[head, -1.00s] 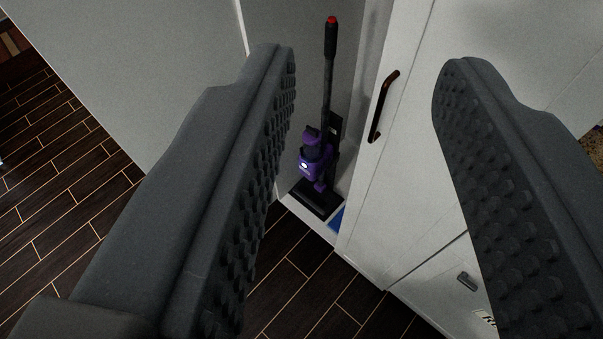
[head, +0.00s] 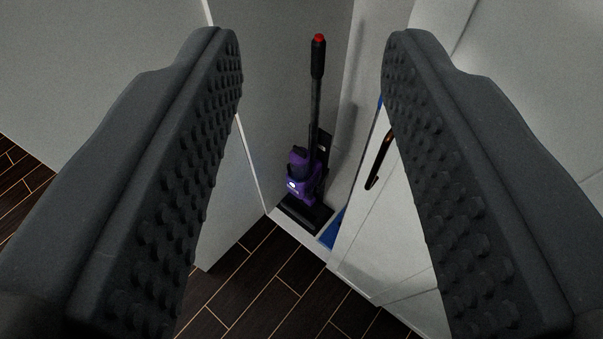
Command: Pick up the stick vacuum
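The stick vacuum (head: 302,175) stands upright in a narrow closet, with a purple body, a dark tube and a black handle with a red top. Its black floor head (head: 303,213) rests on the closet's pale floor. My gripper (head: 312,50) is open and empty. Its two dark, studded fingers frame the vacuum left and right in the picture. The vacuum is apart from both fingers and appears farther away, beyond them.
A white cabinet door with a dark handle (head: 380,159) is at the right, partly behind the right finger. A grey panel (head: 110,80) is at the left. Dark plank flooring (head: 262,280) in front is clear.

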